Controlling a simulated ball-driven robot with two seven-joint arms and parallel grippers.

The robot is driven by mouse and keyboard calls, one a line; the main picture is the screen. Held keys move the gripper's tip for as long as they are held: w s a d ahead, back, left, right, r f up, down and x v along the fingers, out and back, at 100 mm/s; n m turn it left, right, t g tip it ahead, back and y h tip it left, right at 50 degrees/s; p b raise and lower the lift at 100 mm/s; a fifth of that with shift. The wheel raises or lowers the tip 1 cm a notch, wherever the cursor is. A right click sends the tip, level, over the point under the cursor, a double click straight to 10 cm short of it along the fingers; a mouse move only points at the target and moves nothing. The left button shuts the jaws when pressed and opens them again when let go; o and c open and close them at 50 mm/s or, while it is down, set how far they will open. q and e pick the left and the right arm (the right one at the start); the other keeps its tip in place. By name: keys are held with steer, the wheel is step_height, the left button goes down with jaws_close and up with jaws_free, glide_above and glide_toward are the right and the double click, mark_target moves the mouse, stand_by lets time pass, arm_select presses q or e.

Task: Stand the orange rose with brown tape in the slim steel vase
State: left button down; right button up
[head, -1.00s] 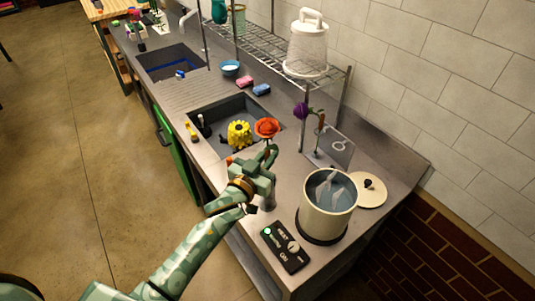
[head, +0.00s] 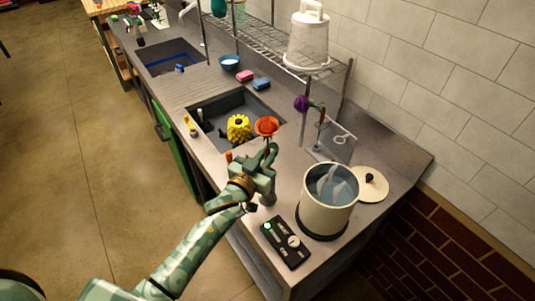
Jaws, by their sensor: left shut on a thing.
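The orange rose (head: 267,126) stands bloom up, just above my left gripper (head: 268,156). The gripper is shut on its stem, over the counter's front part beside the near sink. The tape and lower stem are hidden by the gripper. A small grey metal cylinder, likely the slim steel vase (head: 268,199), shows just below the gripper, mostly covered by it. I cannot tell whether the stem is inside it. My right gripper is not in view.
A large cream pot (head: 329,200) of water stands right of the gripper, behind a black control box (head: 286,243). A purple flower (head: 302,103) stands by the wire rack (head: 270,52). A yellow scalloped object (head: 239,128) is in the near sink (head: 213,108).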

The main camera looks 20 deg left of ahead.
arm_select(q)
steer(key=shift+f+b, duration=0.6)
steer(key=shift+f, duration=0.35)
steer(key=c, duration=0.7)
jaws_free()
steer(key=shift+s, duration=0.2)
steer(key=shift+p+v, duration=1.15)
steer(key=shift+v, duration=1.2)
steer(key=shift+a, duration=0.15)
